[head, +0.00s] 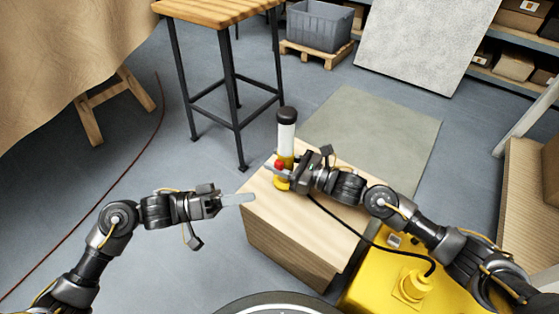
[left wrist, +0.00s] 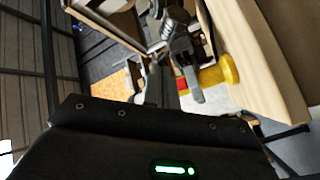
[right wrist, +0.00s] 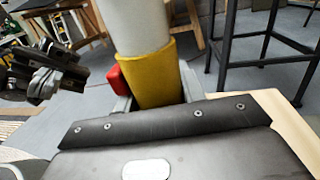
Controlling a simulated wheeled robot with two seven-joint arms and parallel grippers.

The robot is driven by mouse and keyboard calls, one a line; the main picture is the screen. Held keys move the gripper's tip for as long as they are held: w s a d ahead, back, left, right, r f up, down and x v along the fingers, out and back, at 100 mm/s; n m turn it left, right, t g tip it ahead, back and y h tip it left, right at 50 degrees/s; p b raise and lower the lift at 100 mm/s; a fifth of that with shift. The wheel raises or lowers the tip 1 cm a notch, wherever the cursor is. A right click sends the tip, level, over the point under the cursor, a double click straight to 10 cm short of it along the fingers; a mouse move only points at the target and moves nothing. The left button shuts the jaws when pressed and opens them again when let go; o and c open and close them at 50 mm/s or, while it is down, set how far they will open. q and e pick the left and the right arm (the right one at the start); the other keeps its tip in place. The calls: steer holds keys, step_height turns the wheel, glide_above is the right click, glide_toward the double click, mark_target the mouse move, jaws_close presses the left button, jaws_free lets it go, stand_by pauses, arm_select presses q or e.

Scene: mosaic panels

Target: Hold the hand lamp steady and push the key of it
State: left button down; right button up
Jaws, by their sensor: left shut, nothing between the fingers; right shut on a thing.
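The hand lamp (head: 286,138) has a white tube, a black cap and a yellow lower part, and looks upright. Its red key (head: 280,164) faces left in the head view and shows in the right wrist view (right wrist: 117,78). My right gripper (head: 284,173) is shut around the yellow part, beside the key. I cannot tell whether the lamp's base touches the wooden block below. My left gripper (head: 245,199) is shut and empty, left of and apart from the lamp, its fingers pointing right. In the left wrist view the yellow part (left wrist: 215,76) is partly hidden by gripper parts.
The pale wooden block (head: 283,232) lies under the lamp. A black cable (head: 340,222) runs from near the lamp to a yellow case (head: 384,278). A stool (head: 228,85) stands behind on the left. A grey crate (head: 319,25) sits on a pallet at the back.

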mark_target(280, 169)
arm_select(q)
steer(key=w+d, duration=0.5)
steer(key=w, duration=0.2)
steer(key=shift+w, duration=0.35)
stand_by(2.0)
steer(key=shift+w+d, duration=0.2)
steer(key=shift+w, duration=0.05)
stand_by(0.4)
steer(key=shift+s+a, duration=0.3)
steer(key=shift+s, duration=0.05)
steer(key=s+a, duration=0.2)
steer(key=s, duration=0.1)
steer(key=s+a, duration=0.1)
steer(key=s, duration=0.1)
steer(key=shift+a, duration=0.15)
stand_by(0.3)
